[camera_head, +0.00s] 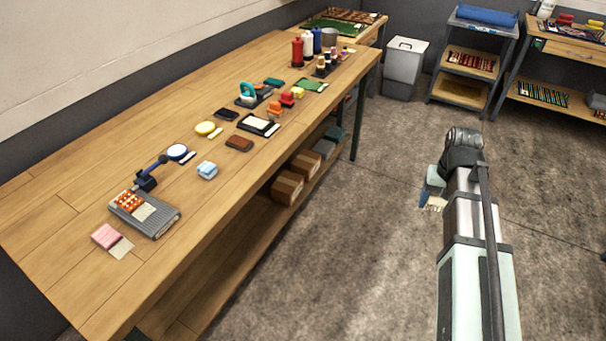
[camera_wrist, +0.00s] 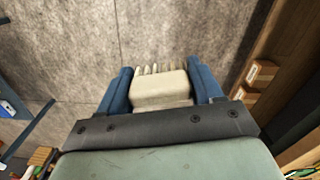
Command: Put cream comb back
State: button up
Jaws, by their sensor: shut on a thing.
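The cream comb (camera_wrist: 160,90) is between the two blue fingers of my gripper (camera_wrist: 163,88) in the wrist view, with its teeth pointing away from the palm. My gripper is shut on it. In the head view, the comb (camera_head: 436,204) shows as a small pale piece below my gripper (camera_head: 428,203), mostly hidden by my arm. The gripper is held over open floor, to the right of the long wooden table and apart from it.
A grey bin (camera_head: 404,65) and shelving (camera_head: 470,88) stand at the back. The floor between is clear.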

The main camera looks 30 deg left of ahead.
jog(key=s+a+r+n, duration=0.1)
jog(key=s+a, duration=0.4)
jog(key=a, duration=0.9)
jog(key=s+a+r+n, duration=0.1)
jog(key=s+a+n, duration=0.3)
jog(key=a, duration=1.1)
jog(key=shift+s+a+n, duration=0.3)
jog(key=shift+s, duration=0.25)
jog(key=s+a+r+n, duration=0.1)
jog(key=s+a+n, duration=0.1)
jog(key=s+a, duration=0.4)
jog(key=s+a+r+n, duration=0.1)
jog(key=s+a, duration=0.5)
jog(key=a, duration=0.7)
jog(key=s+a+r+n, duration=0.2)
jog(key=s+a, duration=0.4)
jog(key=a, duration=0.3)
jog(key=shift+s+a+r+n, duration=0.3)
jog(key=shift+a+r, duration=0.1)
jog(key=r+n, duration=0.1)
jog(key=n, duration=0.3)
send_over(190, 192)
jog(key=shift+f, duration=4.6)
jog(key=shift+f, duration=0.1)
jog(key=o, duration=0.9)
jog(key=shift+o, duration=0.2)
